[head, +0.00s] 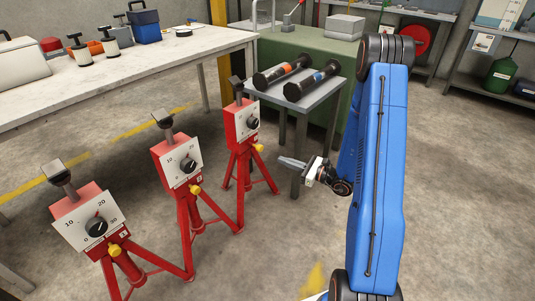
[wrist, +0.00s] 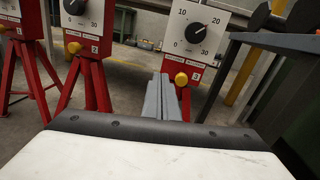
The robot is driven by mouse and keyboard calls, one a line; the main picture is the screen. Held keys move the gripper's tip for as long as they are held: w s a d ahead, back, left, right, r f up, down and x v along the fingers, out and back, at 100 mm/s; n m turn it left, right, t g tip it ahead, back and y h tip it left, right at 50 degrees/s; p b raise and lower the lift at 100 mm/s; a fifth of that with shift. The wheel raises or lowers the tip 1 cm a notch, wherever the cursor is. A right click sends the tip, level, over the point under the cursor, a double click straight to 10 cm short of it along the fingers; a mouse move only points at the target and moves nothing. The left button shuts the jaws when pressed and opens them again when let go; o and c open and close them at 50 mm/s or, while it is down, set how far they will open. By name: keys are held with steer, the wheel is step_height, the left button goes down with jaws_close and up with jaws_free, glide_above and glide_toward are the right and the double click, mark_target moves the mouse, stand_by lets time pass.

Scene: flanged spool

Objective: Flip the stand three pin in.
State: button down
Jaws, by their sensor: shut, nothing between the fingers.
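Stand three (head: 242,122) is a red tripod with a white dial plate, farthest of the three stands in the head view. It fills the upper right of the wrist view (wrist: 195,40), with a "3" on its label. Its yellow pin knob (head: 258,147) sits below the dial at the right; it also shows in the wrist view (wrist: 181,79). My gripper (head: 284,161) is shut and empty, right of the pin and apart from it in the head view. In the wrist view its fingers (wrist: 162,82) point towards the stand, tips just left of the knob.
Stand two (head: 180,163) and the nearest stand (head: 92,225) stand to the left, each with a yellow knob. A small grey table (head: 315,98) bearing two black spools stands close right of stand three. A white workbench (head: 180,55) lies behind. The floor in front is clear.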

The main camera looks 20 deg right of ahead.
mark_target(262, 149)
steer(key=w+d+f+m+t+h, duration=0.1)
steer(key=d+f+m+h, duration=0.1)
steer(key=d+f, duration=0.2)
steer(key=shift+d+f+m+t, duration=0.15)
steer(key=shift+f+m+t, duration=0.15)
steer(key=shift+m, duration=0.1)
steer(key=shift+w, duration=0.1)
steer(key=x, duration=1.4)
steer(key=shift+w, duration=0.1)
steer(key=x, duration=0.3)
steer(key=shift+w, duration=0.15)
steer(key=shift+r, duration=0.15)
steer(key=shift+w, duration=0.1)
